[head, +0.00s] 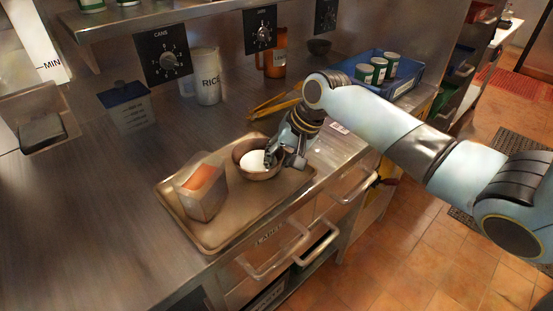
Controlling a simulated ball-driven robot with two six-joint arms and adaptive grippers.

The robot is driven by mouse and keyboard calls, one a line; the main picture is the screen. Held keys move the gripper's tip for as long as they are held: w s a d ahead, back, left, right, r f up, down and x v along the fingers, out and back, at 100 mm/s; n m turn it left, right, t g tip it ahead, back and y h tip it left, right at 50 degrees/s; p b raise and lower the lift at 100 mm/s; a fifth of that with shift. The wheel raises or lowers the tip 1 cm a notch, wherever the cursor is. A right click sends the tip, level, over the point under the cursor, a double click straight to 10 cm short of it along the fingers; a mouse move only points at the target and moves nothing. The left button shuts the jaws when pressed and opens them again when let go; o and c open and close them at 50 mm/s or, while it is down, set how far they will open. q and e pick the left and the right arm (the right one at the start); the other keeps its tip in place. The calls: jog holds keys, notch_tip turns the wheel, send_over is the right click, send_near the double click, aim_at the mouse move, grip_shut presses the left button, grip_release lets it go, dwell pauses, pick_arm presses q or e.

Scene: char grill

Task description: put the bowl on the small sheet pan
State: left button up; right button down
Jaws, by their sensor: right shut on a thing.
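The bowl (241,153) is a small brown-grey round bowl with a white content inside. It is over the right part of the small sheet pan (213,236); I cannot tell whether it rests on the pan or is held just above it. My right gripper (271,161) is at the bowl's right side, shut on its rim. The fingers hide part of that rim. A clear container with orange contents (201,190) stands on the left part of the pan. My left gripper is not in view.
A blue tray (405,82) holds green cans. Yellow-handled tongs (272,104) lie behind the gripper. The counter left of the pan is clear.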

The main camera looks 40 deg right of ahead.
jog(key=c, duration=1.4)
grip_release()
jog(key=v, duration=1.2)
jog(key=shift+r+p, duration=0.1)
jog(key=shift+p, duration=0.2)
